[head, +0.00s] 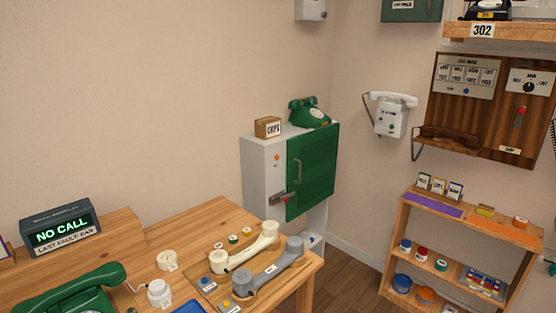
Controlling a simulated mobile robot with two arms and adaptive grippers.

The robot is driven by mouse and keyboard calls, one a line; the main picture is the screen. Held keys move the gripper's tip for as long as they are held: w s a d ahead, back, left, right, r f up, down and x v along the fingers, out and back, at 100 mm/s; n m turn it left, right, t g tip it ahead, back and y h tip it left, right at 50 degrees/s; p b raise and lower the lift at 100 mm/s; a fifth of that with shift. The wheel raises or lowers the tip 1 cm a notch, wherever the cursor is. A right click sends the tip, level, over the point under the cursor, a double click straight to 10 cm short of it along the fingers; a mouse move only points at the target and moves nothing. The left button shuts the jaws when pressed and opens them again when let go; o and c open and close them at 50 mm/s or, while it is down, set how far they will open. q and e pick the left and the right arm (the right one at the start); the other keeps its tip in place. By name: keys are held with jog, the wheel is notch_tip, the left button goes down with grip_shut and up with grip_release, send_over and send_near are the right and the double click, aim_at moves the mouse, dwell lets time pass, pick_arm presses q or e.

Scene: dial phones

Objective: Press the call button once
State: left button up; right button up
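Neither of my grippers is in view. I cannot tell for certain which part is the call button; no readable label names one. A dark display box (60,231) on the desk at the left reads "NO CALL" in green, with a "LAST FAULT" line below. A green dial phone (75,292) lies partly cut off at the bottom left. A white wall phone (391,118) has small dark marks on its front. A wooden wall panel (452,120) at the right carries a label board with a small blue dot, a dial and a red lever.
A cream handset (245,247) and a grey handset (268,272) lie on the wooden desk (190,221). A cabinet with a green door (310,172) stands behind it, topped by a green phone (309,112). A wooden shelf (396,250) stands right. Floor (347,277) between is clear.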

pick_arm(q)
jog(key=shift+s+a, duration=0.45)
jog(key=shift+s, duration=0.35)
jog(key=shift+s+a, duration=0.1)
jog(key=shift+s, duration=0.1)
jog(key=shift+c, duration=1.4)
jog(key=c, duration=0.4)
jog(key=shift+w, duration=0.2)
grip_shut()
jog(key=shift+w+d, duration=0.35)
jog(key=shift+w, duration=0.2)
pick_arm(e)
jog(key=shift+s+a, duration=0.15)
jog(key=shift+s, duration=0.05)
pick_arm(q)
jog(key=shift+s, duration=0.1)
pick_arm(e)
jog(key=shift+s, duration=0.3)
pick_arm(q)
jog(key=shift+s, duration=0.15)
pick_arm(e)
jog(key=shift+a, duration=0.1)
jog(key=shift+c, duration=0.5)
